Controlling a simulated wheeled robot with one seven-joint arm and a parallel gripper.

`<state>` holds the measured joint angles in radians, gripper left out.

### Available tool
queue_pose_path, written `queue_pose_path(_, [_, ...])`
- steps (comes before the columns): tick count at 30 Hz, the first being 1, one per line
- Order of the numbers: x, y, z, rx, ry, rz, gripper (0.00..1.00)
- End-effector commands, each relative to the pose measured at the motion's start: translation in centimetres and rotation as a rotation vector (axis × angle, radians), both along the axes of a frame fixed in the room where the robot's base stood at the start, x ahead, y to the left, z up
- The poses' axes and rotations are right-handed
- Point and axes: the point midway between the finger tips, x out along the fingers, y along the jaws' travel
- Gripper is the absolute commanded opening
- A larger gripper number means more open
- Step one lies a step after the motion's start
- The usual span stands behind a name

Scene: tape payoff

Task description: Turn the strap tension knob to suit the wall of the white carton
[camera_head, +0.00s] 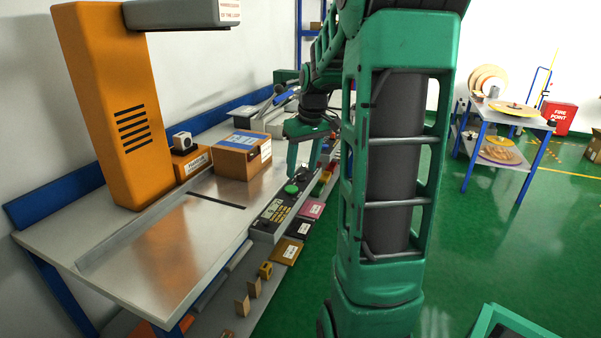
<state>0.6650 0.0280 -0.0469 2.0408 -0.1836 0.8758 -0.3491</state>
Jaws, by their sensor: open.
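My gripper (303,168) is open, fingers pointing down, above the far part of a dark control box (266,222) on the bench's right edge. A green round button or knob (291,189) is on top of that box, just below and left of the fingers. A small dark part beside it is partly hidden by the fingers, so I cannot tell which is the strap tension knob or whether I touch it. A brown carton (240,163) with blue on top stands on the bench. A pale box (245,112) farther back may be the white carton; I cannot tell.
An orange machine column (115,110) with an overhanging grey arm (180,13) stands on the left of the metal bench (150,265). Small packets, including a pink one (312,208), lie on a lower ledge. Green floor (480,240) is open at right, before a blue-legged table (505,115).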

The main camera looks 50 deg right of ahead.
Motion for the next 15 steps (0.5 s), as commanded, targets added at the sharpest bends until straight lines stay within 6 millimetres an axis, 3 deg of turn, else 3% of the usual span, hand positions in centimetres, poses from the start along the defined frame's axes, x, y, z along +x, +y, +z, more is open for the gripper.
queue_pose_path(3, [3.1,-4.1,-0.7,-0.004,-0.04,0.053,0.5])
queue_pose_path(9, [7.0,-9.9,-1.7,-0.016,-0.117,0.142,0.5])
queue_pose_path(15, [8.8,-13.4,-2.4,-0.024,-0.169,0.193,0.5])
